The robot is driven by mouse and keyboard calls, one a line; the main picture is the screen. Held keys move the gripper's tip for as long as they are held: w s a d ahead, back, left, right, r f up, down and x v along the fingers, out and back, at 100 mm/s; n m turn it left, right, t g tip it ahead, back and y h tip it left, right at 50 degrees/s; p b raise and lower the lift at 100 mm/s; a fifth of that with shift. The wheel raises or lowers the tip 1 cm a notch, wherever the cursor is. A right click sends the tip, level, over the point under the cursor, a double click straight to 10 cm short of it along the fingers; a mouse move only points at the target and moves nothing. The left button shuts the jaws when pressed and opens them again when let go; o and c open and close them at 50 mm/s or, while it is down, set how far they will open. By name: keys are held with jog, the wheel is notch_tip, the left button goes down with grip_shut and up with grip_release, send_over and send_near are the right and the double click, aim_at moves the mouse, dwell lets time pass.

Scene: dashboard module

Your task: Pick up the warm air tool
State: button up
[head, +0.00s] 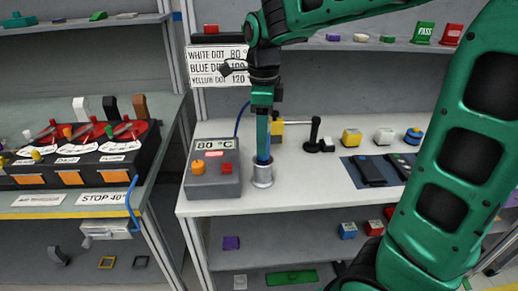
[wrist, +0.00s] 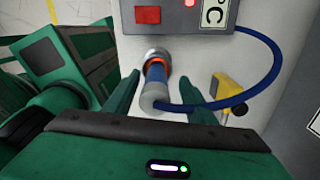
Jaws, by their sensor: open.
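The warm air tool (wrist: 153,93) stands in a round metal holder (head: 262,178) on the white shelf. In the wrist view it has a grey end, a blue body and an orange-red glow at the holder, with a blue hose from its end. My gripper (wrist: 160,105) is open, with one finger on either side of the tool and visible gaps. In the head view my gripper (head: 262,148) points down over the holder, and its fingers hide most of the tool.
A grey control box (head: 212,176) reading 80 °C stands left of the holder. Dark pads (head: 371,171) lie further right.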

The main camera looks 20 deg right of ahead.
jog(key=shift+s+a+f, duration=0.1)
jog(key=shift+f, duration=1.75)
jog(key=c, duration=1.1)
notch_tip(320, 180, up, 17)
jog(key=shift+f, duration=0.1)
jog(key=shift+r, duration=0.9)
